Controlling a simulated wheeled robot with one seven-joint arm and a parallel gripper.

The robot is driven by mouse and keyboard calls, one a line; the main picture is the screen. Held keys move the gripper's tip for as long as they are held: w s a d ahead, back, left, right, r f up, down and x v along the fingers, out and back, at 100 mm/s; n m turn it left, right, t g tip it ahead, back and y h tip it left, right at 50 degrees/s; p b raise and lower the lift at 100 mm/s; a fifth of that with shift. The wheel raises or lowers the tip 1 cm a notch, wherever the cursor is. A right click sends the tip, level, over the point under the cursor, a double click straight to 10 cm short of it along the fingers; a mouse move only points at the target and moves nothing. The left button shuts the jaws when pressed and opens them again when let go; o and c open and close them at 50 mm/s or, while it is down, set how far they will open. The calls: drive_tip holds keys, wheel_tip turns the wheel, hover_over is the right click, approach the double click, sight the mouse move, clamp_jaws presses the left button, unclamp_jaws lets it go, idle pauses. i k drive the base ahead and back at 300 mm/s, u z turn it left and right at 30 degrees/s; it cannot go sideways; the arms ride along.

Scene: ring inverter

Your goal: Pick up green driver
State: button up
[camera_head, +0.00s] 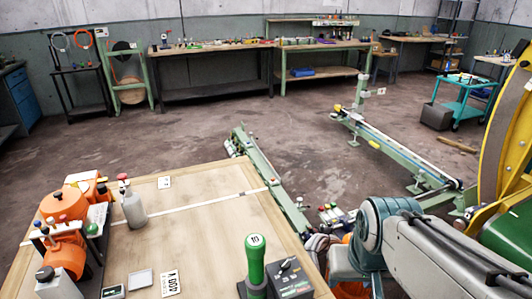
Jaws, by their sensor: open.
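The green driver (255,262) stands upright near the front edge of the wooden table (205,225). It has a thick green handle with a round white top marked 10. Its lower end sits at a dark base at the bottom of the view, so its tip is hidden. My arm (425,255) comes in from the lower right, with a teal joint to the right of the driver. My gripper does not show, and nothing is seen touching the driver.
A dark box with knobs (289,277) stands right beside the driver. A grey bottle (133,208) and orange equipment (66,205) are at the table's left. A number plate (170,283) lies left of the driver. The table's middle is mostly clear. A green rail frame (262,170) stands beyond the table.

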sight(256, 280)
drive_tip(key=u, duration=1.2)
drive_tip(key=k, duration=0.7)
drive_tip(key=z, duration=1.45)
drive_tip(key=i, duration=0.5)
drive_tip(key=u, duration=1.5)
